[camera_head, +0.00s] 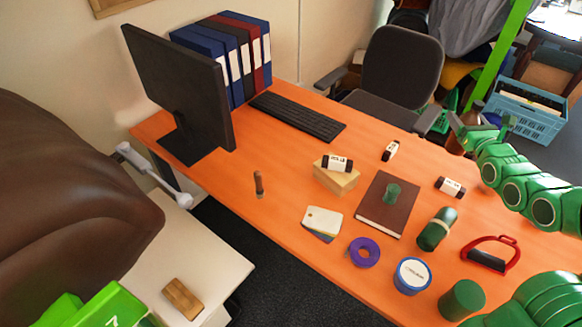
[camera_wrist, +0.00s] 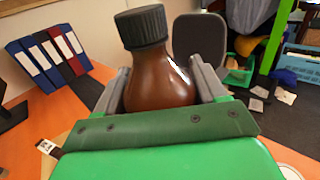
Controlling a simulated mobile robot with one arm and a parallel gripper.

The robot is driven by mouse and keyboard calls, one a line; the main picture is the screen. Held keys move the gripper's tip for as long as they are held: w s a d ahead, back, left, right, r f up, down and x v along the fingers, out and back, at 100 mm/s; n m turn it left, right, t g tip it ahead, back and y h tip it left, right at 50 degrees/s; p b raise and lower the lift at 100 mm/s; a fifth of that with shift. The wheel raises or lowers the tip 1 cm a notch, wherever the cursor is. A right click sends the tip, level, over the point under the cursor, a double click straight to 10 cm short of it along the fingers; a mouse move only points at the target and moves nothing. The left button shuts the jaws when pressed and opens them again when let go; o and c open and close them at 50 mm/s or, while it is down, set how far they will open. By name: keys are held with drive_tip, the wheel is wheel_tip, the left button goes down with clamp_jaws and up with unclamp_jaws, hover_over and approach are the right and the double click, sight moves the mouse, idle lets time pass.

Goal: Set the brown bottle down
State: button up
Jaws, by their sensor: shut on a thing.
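The brown bottle (camera_wrist: 158,85) has a ribbed black cap and fills the middle of the wrist view. My gripper (camera_wrist: 160,92) is shut on it, with a grey finger on each side of its body. The bottle's lower part is hidden behind the green gripper body. In the head view my gripper (camera_head: 468,128) is at the right, near the far edge of the orange desk (camera_head: 330,255). Only a small brown part of the bottle (camera_head: 456,146) shows there. I cannot tell whether the bottle touches the desk.
A dark book (camera_head: 374,219), a green can (camera_head: 436,230), a purple tape roll (camera_head: 364,252), a blue tub (camera_head: 411,276) and a red-handled tool (camera_head: 489,256) crowd the desk's right half. A monitor (camera_head: 180,85) and keyboard (camera_head: 298,116) stand further left. A chair (camera_head: 400,75) is behind the desk.

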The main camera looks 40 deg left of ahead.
drive_tip(key=s+a+n+g+y, duration=0.1)
drive_tip(key=s+a+g+y, duration=0.1)
drive_tip(key=s+a, duration=0.7)
drive_tip(key=s+a+n+g+y, duration=0.15)
drive_tip(key=s+a, duration=0.35)
drive_tip(key=a, duration=0.8)
drive_tip(key=s+a+n+g+y, duration=0.1)
drive_tip(key=s+a+g, duration=0.1)
drive_tip(key=s+a, duration=0.6)
drive_tip(key=s+a+n+g, duration=0.15)
drive_tip(key=s+a, duration=0.35)
drive_tip(key=s, duration=0.6)
drive_tip(key=w+a+f, duration=0.5)
drive_tip(key=f, duration=0.4)
drive_tip(key=w+a+f, duration=0.5)
drive_tip(key=f, duration=0.4)
drive_tip(key=shift+a, duration=0.3)
drive_tip(key=shift+f, duration=0.1)
